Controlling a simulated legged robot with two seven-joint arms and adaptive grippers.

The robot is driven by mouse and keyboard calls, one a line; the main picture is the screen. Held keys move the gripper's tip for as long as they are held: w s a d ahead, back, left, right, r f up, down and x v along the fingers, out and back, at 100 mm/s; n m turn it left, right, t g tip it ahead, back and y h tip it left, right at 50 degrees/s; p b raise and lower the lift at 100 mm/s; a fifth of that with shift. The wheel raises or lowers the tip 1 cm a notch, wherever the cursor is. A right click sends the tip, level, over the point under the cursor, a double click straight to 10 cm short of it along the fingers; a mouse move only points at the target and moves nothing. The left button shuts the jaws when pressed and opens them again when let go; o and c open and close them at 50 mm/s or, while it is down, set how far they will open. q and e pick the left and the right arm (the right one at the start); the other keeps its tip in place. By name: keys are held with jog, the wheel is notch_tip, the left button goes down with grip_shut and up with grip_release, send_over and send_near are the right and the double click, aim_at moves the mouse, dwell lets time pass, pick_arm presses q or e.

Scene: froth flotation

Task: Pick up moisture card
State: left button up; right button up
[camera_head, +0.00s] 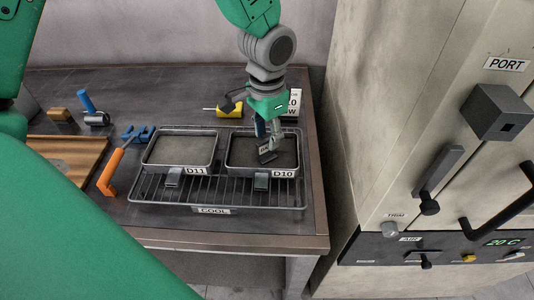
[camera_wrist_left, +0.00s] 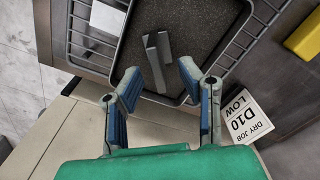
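A white card (camera_head: 294,101) stands at the back right of the bench, behind the D10 tray. My gripper partly hides it in the head view. In the left wrist view the card (camera_wrist_left: 243,118) reads "DRY JOB D10 LOW" and lies just right of my right-hand finger; I cannot tell whether they touch. My left gripper (camera_head: 268,138) hangs over the D10 tray (camera_head: 239,168). In the left wrist view the gripper (camera_wrist_left: 163,76) has its blue-padded fingers apart with nothing held between them. A grey bent metal piece (camera_wrist_left: 153,62) lies beyond the fingertips, over the tray's dark contents. My right gripper is not seen.
A D11 tray (camera_head: 150,163) sits beside D10 on a wire rack (camera_head: 218,200) labelled COOL. An orange-handled tool (camera_head: 110,172), a yellow tool (camera_head: 230,109) and a wooden tray (camera_head: 65,150) are on the bench. A tall beige cabinet (camera_head: 385,90) stands close on the right.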

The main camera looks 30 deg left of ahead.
aim_at(267, 156)
pick_arm(q)
notch_tip(267, 156, down, 4)
jog(key=shift+s+f, duration=0.15)
jog(key=shift+f, duration=0.1)
jog(key=shift+d+f, duration=0.15)
jog(key=c, duration=0.4)
jog(key=shift+a, duration=0.2)
grip_shut()
